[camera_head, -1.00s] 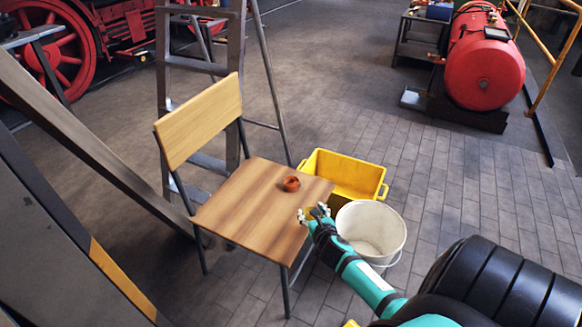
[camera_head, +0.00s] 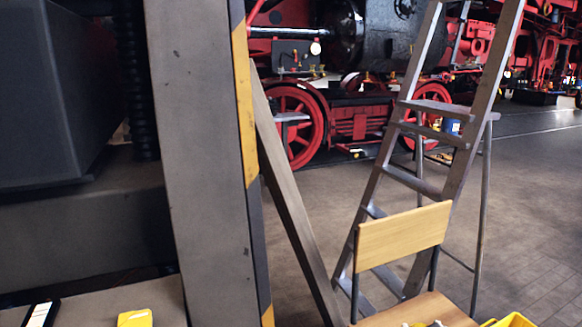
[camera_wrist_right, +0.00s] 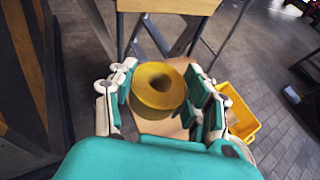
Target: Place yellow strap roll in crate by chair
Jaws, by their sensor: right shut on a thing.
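The yellow strap roll (camera_wrist_right: 158,88) is between the fingers of my right gripper (camera_wrist_right: 162,82), which is shut on it, in the right wrist view. The roll's round hole faces the camera. The wooden chair (camera_head: 403,237) is at lower right in the head view. Its seat (camera_wrist_right: 170,126) shows behind the roll in the wrist view. The yellow crate (camera_wrist_right: 240,108) stands on the floor right of the chair and gripper; only its rim (camera_head: 511,320) shows at the head view's bottom edge. My left gripper is not in view.
A metal stepladder (camera_head: 425,150) stands behind the chair. A grey post (camera_head: 205,160) and a leaning beam (camera_head: 290,200) stand left of it. A yellow object (camera_head: 135,319) and a dark flat one (camera_head: 41,314) lie at lower left.

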